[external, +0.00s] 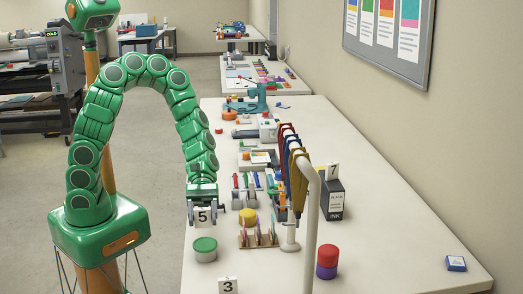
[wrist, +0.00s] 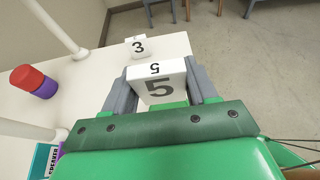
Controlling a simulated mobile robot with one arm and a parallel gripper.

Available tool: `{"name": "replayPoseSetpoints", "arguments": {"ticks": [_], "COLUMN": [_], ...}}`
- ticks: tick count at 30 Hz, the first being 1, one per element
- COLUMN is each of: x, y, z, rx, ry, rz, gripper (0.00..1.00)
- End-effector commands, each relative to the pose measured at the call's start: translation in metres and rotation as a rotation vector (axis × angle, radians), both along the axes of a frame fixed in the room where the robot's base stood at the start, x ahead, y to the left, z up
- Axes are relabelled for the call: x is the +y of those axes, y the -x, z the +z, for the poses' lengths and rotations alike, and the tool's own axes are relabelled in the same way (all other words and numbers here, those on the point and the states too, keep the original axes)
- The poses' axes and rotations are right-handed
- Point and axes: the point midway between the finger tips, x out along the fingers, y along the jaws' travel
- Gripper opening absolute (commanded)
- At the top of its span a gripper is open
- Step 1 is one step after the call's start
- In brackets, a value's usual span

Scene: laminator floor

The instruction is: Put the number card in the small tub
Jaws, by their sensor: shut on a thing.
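My gripper (external: 202,208) is shut on a white number card (external: 204,218) marked 5 and holds it above the near left part of the table. In the wrist view the card (wrist: 160,88) sits between the two grey fingers of my gripper (wrist: 158,78). A small round tub (external: 205,254), white with a green top, stands on the table just below the card. In the external view the card is apart from it. Whether the green is a lid or the inside, I cannot tell. In the wrist view a little green shows behind the card.
Another card (external: 228,286) marked 3 stands at the near edge. A yellow round piece (external: 248,217) and a wooden rack (external: 258,240) are right of the tub. A pale post (external: 311,225) and red-purple cylinders (external: 327,262) stand farther right. The right table area is mostly clear.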

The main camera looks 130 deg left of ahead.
Motion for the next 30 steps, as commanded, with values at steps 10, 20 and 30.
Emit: {"name": "replayPoseSetpoints", "arguments": {"ticks": [10, 20, 30], "x": [0.0, 0.0, 0.0], "y": [0.0, 0.0, 0.0], "z": [-0.02, -0.051, -0.055], "rx": [0.0, 0.002, 0.0], "ry": [0.002, 0.004, 0.0], "rz": [-0.001, 0.001, 0.0], "gripper": [0.27, 0.27, 0.27]}}
